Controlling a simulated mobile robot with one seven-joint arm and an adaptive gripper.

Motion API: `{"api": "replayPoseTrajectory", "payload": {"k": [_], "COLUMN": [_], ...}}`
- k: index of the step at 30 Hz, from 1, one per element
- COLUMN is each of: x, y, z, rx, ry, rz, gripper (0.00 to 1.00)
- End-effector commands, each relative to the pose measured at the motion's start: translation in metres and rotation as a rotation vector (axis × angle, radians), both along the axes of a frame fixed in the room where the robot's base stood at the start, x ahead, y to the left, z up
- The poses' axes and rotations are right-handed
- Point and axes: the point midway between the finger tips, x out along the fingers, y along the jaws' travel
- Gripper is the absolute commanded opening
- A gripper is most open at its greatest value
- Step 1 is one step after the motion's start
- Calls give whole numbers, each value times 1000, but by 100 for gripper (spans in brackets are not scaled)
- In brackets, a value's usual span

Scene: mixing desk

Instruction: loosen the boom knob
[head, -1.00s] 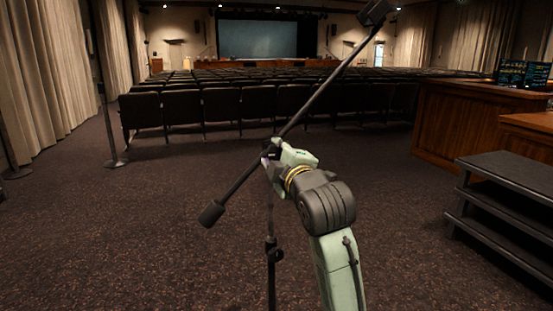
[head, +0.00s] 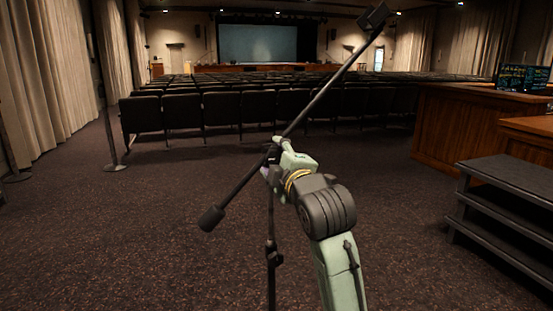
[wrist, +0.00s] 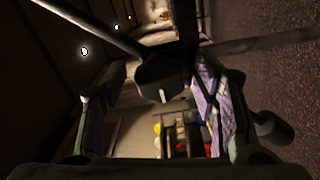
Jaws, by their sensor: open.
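The microphone boom (head: 328,95) slants from a dark block at upper right to a counterweight (head: 211,218) at lower left, on a thin upright stand (head: 271,228). My gripper (head: 270,166) is at the joint where boom and stand meet; my arm hides part of it there. In the wrist view the dark boom knob (wrist: 161,72), with a pale mark on its face, sits between my open fingers (wrist: 160,88). The right finger's patterned pad looks close to the knob, with a gap at the left. I cannot tell whether either finger touches it.
Rows of dark seats (head: 215,110) stand beyond the boom. A wooden desk (head: 455,125) with a screen (head: 522,77) and dark steps (head: 505,190) are at right. Curtains (head: 50,80) hang at left. The carpet (head: 130,240) around the stand is clear.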

Motion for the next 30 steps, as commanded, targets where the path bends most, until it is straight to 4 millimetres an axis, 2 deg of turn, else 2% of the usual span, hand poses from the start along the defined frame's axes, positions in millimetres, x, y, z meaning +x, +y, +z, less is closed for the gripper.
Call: {"api": "replayPoseTrajectory", "payload": {"k": [8,11,21,25,30], "x": [-6,-19,-86,-103,-114], "y": [-2,-7,-28,-34,-37], "z": [1,1,0,0,0], "rx": [1,0,-1,1,1], "ry": [-2,-3,-3,-2,1], "rz": [0,-3,-3,-1,-1], "gripper": [54,54,54,54,54]}}
